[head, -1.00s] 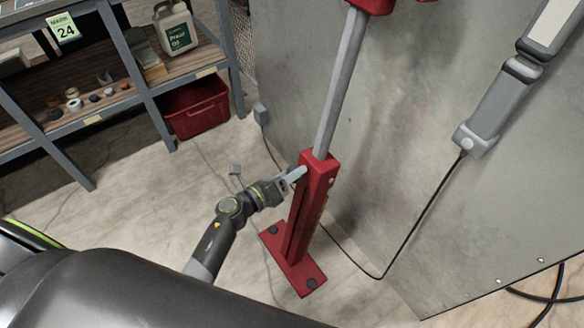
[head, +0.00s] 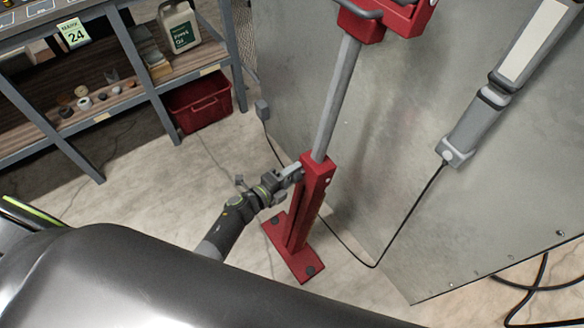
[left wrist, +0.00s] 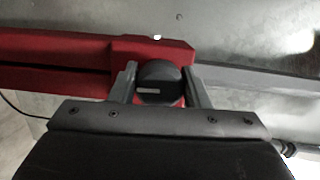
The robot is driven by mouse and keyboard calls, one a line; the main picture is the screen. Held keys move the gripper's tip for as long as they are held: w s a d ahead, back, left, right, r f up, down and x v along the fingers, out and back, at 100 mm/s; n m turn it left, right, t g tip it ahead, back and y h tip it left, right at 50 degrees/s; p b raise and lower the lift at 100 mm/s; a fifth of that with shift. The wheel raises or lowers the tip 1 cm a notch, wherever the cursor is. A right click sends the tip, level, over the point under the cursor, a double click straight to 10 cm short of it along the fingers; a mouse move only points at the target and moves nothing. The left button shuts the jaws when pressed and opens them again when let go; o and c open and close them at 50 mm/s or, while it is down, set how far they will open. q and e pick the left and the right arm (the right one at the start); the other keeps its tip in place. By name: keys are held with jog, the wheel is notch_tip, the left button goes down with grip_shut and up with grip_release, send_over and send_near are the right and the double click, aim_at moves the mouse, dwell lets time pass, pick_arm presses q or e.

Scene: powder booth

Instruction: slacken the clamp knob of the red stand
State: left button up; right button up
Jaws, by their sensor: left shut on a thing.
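The red stand (head: 304,222) stands on the floor in front of the metal booth wall, with a grey post (head: 337,100) rising from its red sleeve to a red head (head: 392,18). In the left wrist view, the black round clamp knob (left wrist: 158,80) with a pale mark line sits on the side of the red sleeve (left wrist: 70,55). My left gripper (left wrist: 160,88) is shut on the knob, one finger on each side. In the head view my left gripper (head: 287,178) meets the sleeve near its top, and the knob is hidden there. My right gripper is not in view.
A metal shelf (head: 140,85) with a white jug (head: 180,28) and small items stands at the left, with a red bin (head: 200,104) on the floor beside it. A lamp (head: 490,98) with a black cable (head: 405,215) hangs on the wall. Floor left of the stand is mostly clear.

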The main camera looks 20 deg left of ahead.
pick_arm(q)
jog(key=shift+n+g+p, duration=0.3)
jog(key=shift+n+p, duration=0.85)
jog(key=shift+n, duration=0.25)
jog(key=o, duration=1)
jog(key=shift+c, duration=0.2)
jog(key=shift+s+a, duration=0.2)
jog(key=shift+s, duration=0.1)
jog(key=p+v, duration=0.1)
jog(key=v, duration=1.5)
jog(key=shift+s+p, duration=0.35)
